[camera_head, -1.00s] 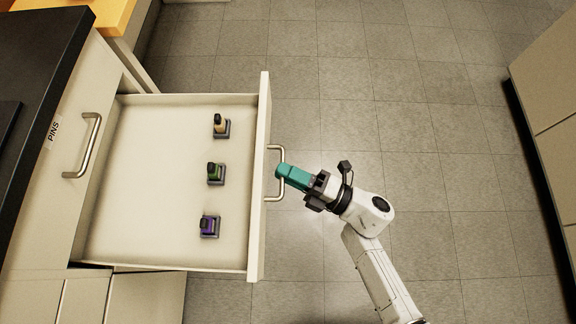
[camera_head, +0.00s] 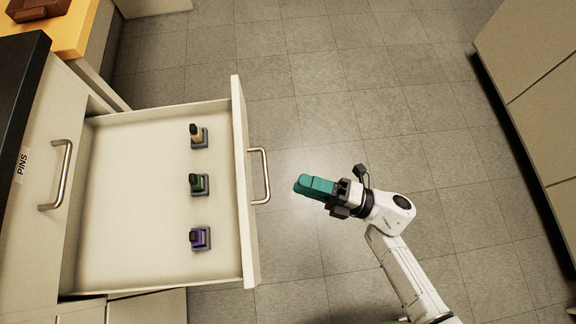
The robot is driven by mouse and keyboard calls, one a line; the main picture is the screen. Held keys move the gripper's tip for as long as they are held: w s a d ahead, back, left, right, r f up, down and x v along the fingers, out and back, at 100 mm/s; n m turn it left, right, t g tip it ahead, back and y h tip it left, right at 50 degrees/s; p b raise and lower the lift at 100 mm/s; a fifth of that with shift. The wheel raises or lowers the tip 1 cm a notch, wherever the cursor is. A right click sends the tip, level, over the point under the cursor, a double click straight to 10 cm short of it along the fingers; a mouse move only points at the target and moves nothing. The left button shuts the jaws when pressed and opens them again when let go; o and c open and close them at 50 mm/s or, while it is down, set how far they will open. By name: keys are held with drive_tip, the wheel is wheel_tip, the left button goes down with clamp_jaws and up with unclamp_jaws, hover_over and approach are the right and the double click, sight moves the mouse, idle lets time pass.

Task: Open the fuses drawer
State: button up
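A drawer (camera_head: 100,200) with a pale interior stands pulled far out from the cabinet. Its front carries a metal bar handle (camera_head: 265,176) on the outer face. No label shows on this drawer from here. Inside it stand three small items on dark bases: a yellow one (camera_head: 196,134), a green one (camera_head: 197,184) and a purple one (camera_head: 199,237). My gripper (camera_head: 300,185), with teal fingers, is to the right of the handle, apart from it. The fingers overlap in this view, so I cannot tell whether they are open.
A closed drawer labelled PINS (camera_head: 22,162) with its own handle (camera_head: 62,175) is at the left, under a black countertop (camera_head: 22,90). An orange surface (camera_head: 75,28) holds a brown object (camera_head: 38,8). Cabinets (camera_head: 535,80) line the right. Tiled floor between is clear.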

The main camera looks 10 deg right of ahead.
drive_tip(key=shift+v, duration=1.25)
drive_tip(key=w+d+r+m+t+h, duration=0.2)
drive_tip(key=w+d+m+t+h, duration=0.6)
drive_tip(key=w+d+m+h, duration=0.3)
drive_tip(key=s+d+f+m+g+h, duration=0.2)
drive_tip(key=s+d+m+g+h, duration=0.15)
drive_tip(key=d+m+h, duration=0.75)
drive_tip(key=s+a+f+m+g+y, duration=0.1)
drive_tip(key=s+a+m+g+y, duration=0.2)
drive_tip(key=s+g, duration=0.4)
drive_tip(key=s+a+f+m+g+y, duration=0.15)
drive_tip(key=s+m+g, duration=0.35)
drive_tip(key=s, duration=0.5)
wheel_tip(320, 180, up, 13)
drive_tip(key=a+p, duration=0.1)
drive_tip(key=p, duration=1.2)
drive_tip(key=shift+s, duration=0.35)
